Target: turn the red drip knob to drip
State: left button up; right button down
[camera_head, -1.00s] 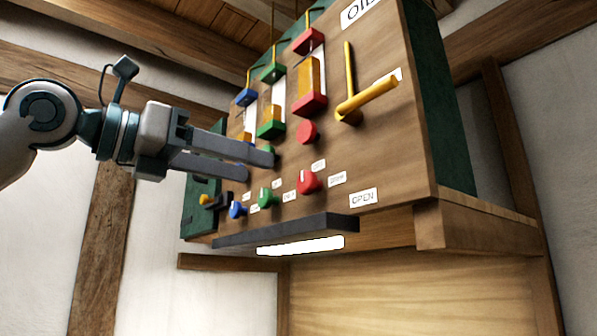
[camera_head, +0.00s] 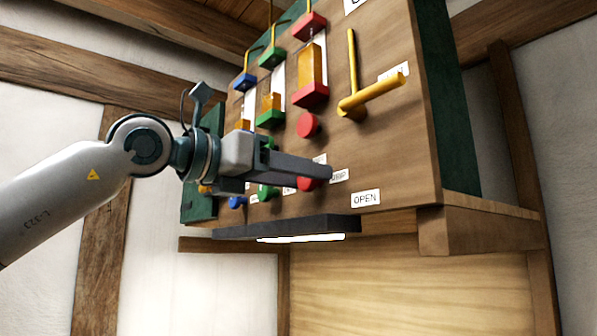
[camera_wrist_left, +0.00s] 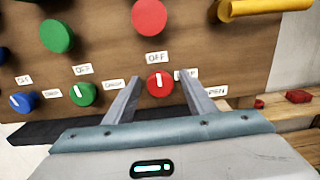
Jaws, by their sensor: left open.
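The red drip knob (camera_wrist_left: 159,82) sits low on the wooden panel, with its white mark pointing up toward an OFF label (camera_wrist_left: 156,57). A drip label (camera_wrist_left: 186,75) lies to its right, partly behind a finger. My left gripper (camera_wrist_left: 160,88) is open, with one finger on each side of the red knob in the wrist view; I cannot tell whether they touch it. My right gripper is not in view.
Green (camera_wrist_left: 83,94) and blue (camera_wrist_left: 23,101) knobs stand left of the red one. A round red button (camera_wrist_left: 149,17) is above it, and a yellow lever (camera_head: 372,97) is at upper right. A dark ledge (camera_head: 290,227) runs below the knobs.

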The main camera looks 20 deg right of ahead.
pick_arm(q)
jog(key=c, duration=1)
